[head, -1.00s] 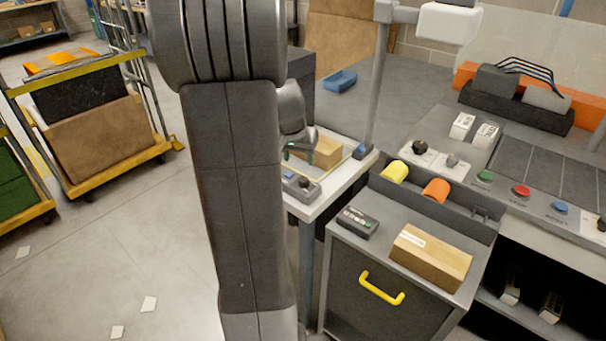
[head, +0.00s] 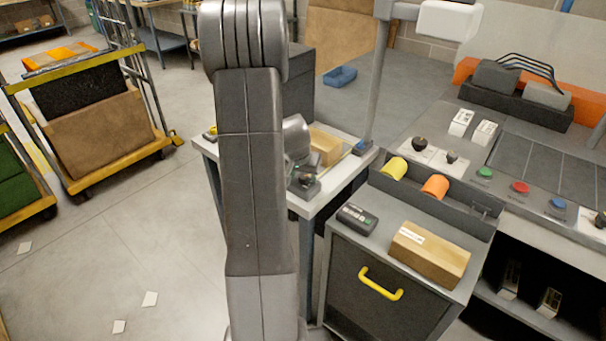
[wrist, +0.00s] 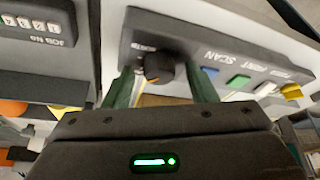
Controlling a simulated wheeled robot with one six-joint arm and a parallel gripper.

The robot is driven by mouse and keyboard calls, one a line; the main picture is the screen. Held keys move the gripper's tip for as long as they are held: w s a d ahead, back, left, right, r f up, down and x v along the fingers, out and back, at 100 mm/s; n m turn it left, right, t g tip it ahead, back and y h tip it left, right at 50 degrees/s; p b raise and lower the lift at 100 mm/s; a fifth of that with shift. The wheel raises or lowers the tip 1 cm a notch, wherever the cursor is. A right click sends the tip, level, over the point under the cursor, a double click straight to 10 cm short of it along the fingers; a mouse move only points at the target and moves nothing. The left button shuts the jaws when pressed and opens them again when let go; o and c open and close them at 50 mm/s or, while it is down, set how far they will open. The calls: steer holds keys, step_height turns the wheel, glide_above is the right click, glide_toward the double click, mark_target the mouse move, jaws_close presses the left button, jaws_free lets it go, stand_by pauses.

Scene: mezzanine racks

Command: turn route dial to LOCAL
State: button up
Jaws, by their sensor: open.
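A black dial (wrist: 158,66) with an orange mark sits on a dark control panel (wrist: 225,50) in the wrist view. The lettering beside the dial is too small and tilted to read. My gripper (wrist: 163,85) is open, with its green fingers on either side of the dial; I cannot tell whether they touch it. In the head view my gripper (head: 301,172) is low over the panel (head: 306,186) at the front corner of the white table, and the dial is mostly hidden there.
The panel also carries a blue button (wrist: 209,72), a green button (wrist: 238,81) and a yellow knob (wrist: 291,91). A box with a JOB No counter (wrist: 38,30) is at left in the wrist view. A cardboard box (head: 325,147) stands on the table behind my gripper. A grey post (head: 376,80) rises nearby.

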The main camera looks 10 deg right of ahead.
steer(key=shift+c, duration=0.4)
steer(key=c, duration=0.9)
